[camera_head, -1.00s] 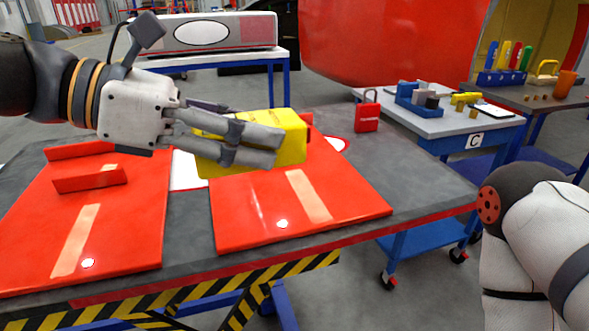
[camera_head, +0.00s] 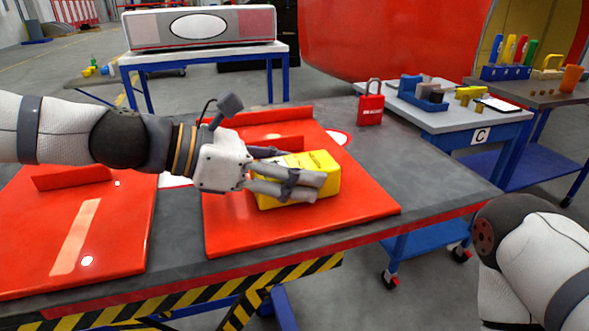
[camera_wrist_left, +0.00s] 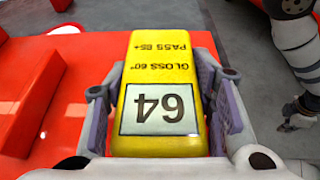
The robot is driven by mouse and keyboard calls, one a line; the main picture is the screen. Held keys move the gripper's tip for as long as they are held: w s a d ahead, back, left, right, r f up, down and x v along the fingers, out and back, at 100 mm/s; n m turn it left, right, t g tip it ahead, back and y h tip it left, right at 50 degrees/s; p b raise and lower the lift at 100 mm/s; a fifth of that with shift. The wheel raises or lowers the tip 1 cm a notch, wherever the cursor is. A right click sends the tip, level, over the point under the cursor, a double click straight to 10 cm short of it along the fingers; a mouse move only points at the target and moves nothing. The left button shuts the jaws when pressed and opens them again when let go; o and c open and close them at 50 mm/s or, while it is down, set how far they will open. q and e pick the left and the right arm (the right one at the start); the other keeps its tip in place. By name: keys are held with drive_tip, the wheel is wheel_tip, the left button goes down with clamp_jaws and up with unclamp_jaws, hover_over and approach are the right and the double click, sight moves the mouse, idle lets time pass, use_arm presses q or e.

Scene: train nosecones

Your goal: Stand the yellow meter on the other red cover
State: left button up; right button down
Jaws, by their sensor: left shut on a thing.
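The yellow meter (camera_head: 328,184) is held between the fingers of my left gripper (camera_head: 300,186), low over the right red cover (camera_head: 350,215). I cannot tell whether its underside touches the cover. In the left wrist view the meter (camera_wrist_left: 165,75) shows a display reading 64, with the gripper's fingers along both sides.
Both covers lie on a dark grey table (camera_head: 420,175) with a striped front edge. A red padlock (camera_head: 371,104) stands at its back right. A raised red strip (camera_head: 270,143) crosses the right cover behind the meter. A cart marked C (camera_head: 470,121) stands beyond.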

use_arm(q)
drive_tip(key=o, duration=1.7)
drive_tip(key=shift+f, duration=0.15)
drive_tip(key=shift+c, duration=0.2)
drive_tip(key=shift+r, duration=0.2)
drive_tip(key=p+v, duration=0.2)
drive_tip(key=v, duration=0.9)
drive_tip(key=shift+a+r, duration=0.15)
drive_tip(key=shift+r, duration=0.05)
drive_tip(key=shift+s+a, duration=0.15)
drive_tip(key=shift+a, duration=0.25)
drive_tip(key=shift+f, duration=0.1)
use_arm(e)
drive_tip(key=shift+t, duration=0.7)
drive_tip(key=w+r, duration=0.3)
drive_tip(key=shift+w, duration=0.1)
